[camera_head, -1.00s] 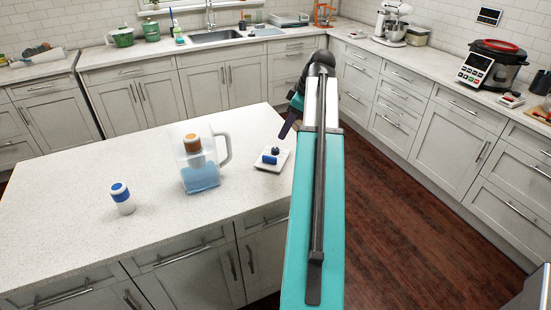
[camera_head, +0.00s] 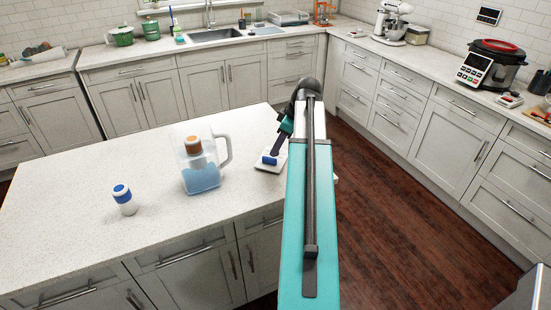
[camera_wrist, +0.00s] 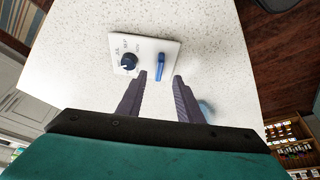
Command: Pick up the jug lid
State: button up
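The jug lid (camera_head: 262,166) is a white square plate lying on the island counter near its right edge. It has a blue bar and a dark round knob on top, and it also shows in the wrist view (camera_wrist: 145,46). My gripper (camera_wrist: 159,78) is open and empty. In the wrist view its fingertips are at the lid's near edge, one on each side of the blue bar in the picture. In the head view my gripper (camera_head: 276,150) is just above and behind the lid, partly covering it. The clear jug (camera_head: 203,178) with blue liquid stands left of the lid.
The counter between and around these things is clear. Cabinets and back counters lie well away, across the wood floor (camera_head: 400,210).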

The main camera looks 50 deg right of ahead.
aim_at(270, 158)
jog(key=shift+f, duration=0.25)
jog(key=shift+w+a+f, duration=0.1)
jog(key=shift+w, duration=0.05)
jog(key=shift+p+x, duration=0.9)
jog(key=shift+x, duration=0.2)
jog(key=shift+p+x, duration=0.4)
jog(key=shift+x, duration=1)
grip_shut()
